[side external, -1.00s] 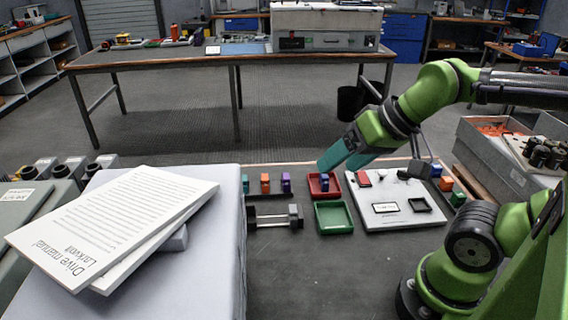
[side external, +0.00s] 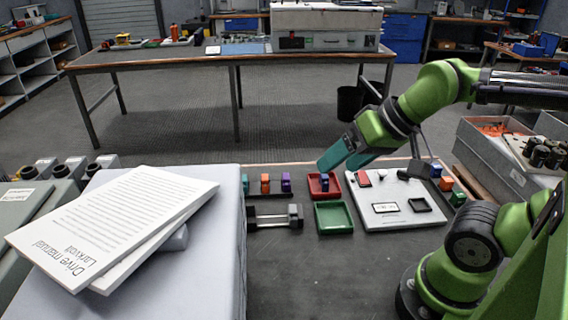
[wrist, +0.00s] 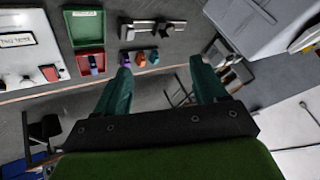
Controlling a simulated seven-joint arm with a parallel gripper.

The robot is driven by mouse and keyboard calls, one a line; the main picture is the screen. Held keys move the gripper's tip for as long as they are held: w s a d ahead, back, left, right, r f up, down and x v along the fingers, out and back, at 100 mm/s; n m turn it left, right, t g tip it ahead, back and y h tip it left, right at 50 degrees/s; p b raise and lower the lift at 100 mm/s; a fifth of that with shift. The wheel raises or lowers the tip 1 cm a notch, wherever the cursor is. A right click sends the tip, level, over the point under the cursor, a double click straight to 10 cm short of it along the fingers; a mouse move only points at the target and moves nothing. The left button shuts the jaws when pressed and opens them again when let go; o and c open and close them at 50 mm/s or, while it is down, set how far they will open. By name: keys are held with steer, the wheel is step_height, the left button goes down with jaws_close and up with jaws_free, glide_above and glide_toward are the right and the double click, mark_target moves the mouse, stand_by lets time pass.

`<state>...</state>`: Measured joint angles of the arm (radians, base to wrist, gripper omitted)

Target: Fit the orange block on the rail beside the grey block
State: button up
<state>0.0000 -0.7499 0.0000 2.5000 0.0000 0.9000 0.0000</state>
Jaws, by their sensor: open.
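An orange block (side external: 265,183) stands on the table between a teal block (side external: 245,184) and a purple block (side external: 286,183); it also shows in the wrist view (wrist: 141,58). The metal rail (side external: 268,218) lies nearer the side camera, with a dark grey block (side external: 295,215) at its right end; the rail is at the top of the wrist view (wrist: 152,29). A second orange block (side external: 446,183) stands at the far right. My gripper (side external: 337,166) is open and empty, raised above the table near the red tray; its teal fingers are spread in the wrist view (wrist: 160,70).
A red tray (side external: 312,190) holds a blue block (side external: 324,181). A green tray (side external: 333,232) is empty. A white board (side external: 408,219) with several parts lies to the right. A covered box with manuals (side external: 120,225) stands at the left. Table nearer the camera is clear.

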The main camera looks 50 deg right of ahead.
steer(key=shift+c, duration=1.2)
steer(key=shift+w+d+f+g, duration=0.15)
steer(key=shift+w+f+g, duration=0.45)
steer(key=shift+f, duration=0.3)
steer(key=shift+c, duration=0.9)
steer(key=n+g+h, duration=0.2)
steer(key=n+g, duration=0.4)
steer(key=n, duration=0.3)
glide_toward(265, 177)
steer(key=shift+s+f, duration=0.2)
steer(key=shift+s, duration=0.5)
steer(key=shift+w+f+n, duration=0.25)
steer(key=shift+f+n, duration=0.4)
steer(key=shift+f, duration=0.6)
steer(key=shift+w+f+n, duration=0.25)
steer(key=shift+f+n, duration=0.45)
steer(key=shift+f, duration=0.5)
steer(key=shift+w+f+n, duration=0.25)
steer(key=shift+f+n, duration=0.4)
steer(key=shift+f, duration=0.6)
